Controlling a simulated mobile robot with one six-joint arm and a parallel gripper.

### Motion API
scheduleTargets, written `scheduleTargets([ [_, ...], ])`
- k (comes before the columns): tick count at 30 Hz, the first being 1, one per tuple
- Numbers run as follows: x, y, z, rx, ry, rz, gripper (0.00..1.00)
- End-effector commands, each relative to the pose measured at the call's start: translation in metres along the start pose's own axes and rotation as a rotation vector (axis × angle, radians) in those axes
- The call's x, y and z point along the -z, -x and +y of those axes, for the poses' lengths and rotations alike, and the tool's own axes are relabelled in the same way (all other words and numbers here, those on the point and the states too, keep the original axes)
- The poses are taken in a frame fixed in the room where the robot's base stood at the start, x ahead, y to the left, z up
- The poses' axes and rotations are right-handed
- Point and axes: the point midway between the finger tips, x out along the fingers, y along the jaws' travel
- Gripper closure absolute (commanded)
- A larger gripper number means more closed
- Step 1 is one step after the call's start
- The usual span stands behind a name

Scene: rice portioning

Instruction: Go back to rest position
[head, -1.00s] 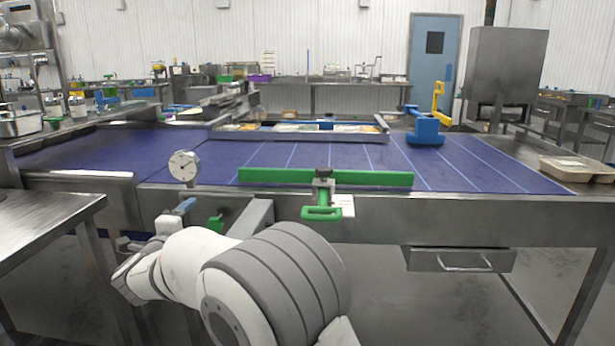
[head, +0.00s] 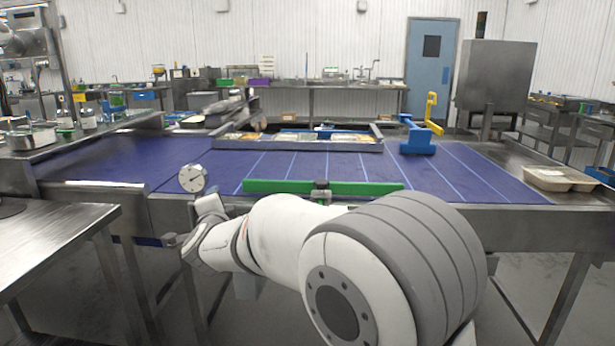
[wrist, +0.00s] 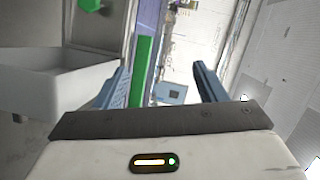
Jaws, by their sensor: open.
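My gripper (wrist: 161,70) shows in the wrist view with its two blue-grey fingers wide apart and nothing between them. In the head view my white and grey arm is folded low in front of the blue table; its fingers cannot be made out there. A green bar (head: 245,186) lies along the front edge of the blue surface (head: 440,180). A green strip (wrist: 143,65) shows beyond the left finger in the wrist view. A white box-like shape (wrist: 60,85) is left of the fingers; I cannot tell what it is.
A steel table (head: 60,235) is at the left. A blue stand (head: 417,140) and a pale tray (head: 560,179) are on the right. Floor is clear at the lower right.

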Motion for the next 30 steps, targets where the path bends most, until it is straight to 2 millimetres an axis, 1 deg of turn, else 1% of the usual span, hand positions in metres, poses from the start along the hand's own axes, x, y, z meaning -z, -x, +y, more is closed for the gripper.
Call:
scheduleTargets([
  [1, 0.022, 0.007, -0.018, -0.014, 0.043, -0.029, 0.35],
  [2, 0.031, 0.012, -0.021, -0.026, 0.077, -0.055, 0.35],
  [5, 0.069, 0.035, -0.034, -0.082, 0.215, -0.153, 0.35],
  [6, 0.086, 0.049, -0.037, -0.114, 0.283, -0.200, 0.35],
  [8, 0.111, 0.074, -0.036, -0.170, 0.386, -0.273, 0.35],
  [9, 0.128, 0.092, -0.034, -0.211, 0.456, -0.323, 0.35],
  [11, 0.151, 0.123, -0.027, -0.280, 0.553, -0.397, 0.35],
  [12, 0.167, 0.146, -0.020, -0.335, 0.614, -0.446, 0.35],
  [14, 0.190, 0.183, -0.010, -0.418, 0.704, -0.523, 0.35],
  [15, 0.205, 0.209, -0.002, -0.476, 0.760, -0.574, 0.35],
  [17, 0.224, 0.248, 0.009, -0.562, 0.830, -0.648, 0.35],
  [18, 0.235, 0.272, 0.016, -0.618, 0.869, -0.694, 0.35],
  [20, 0.249, 0.306, 0.026, -0.695, 0.914, -0.757, 0.35],
  [21, 0.257, 0.326, 0.032, -0.742, 0.938, -0.795, 0.35],
  [24, 0.270, 0.365, 0.042, -0.833, 0.974, -0.870, 0.35],
  [27, 0.278, 0.388, 0.049, -0.887, 0.990, -0.914, 0.35],
  [30, 0.280, 0.397, 0.053, -0.909, 0.997, -0.933, 0.35],
])
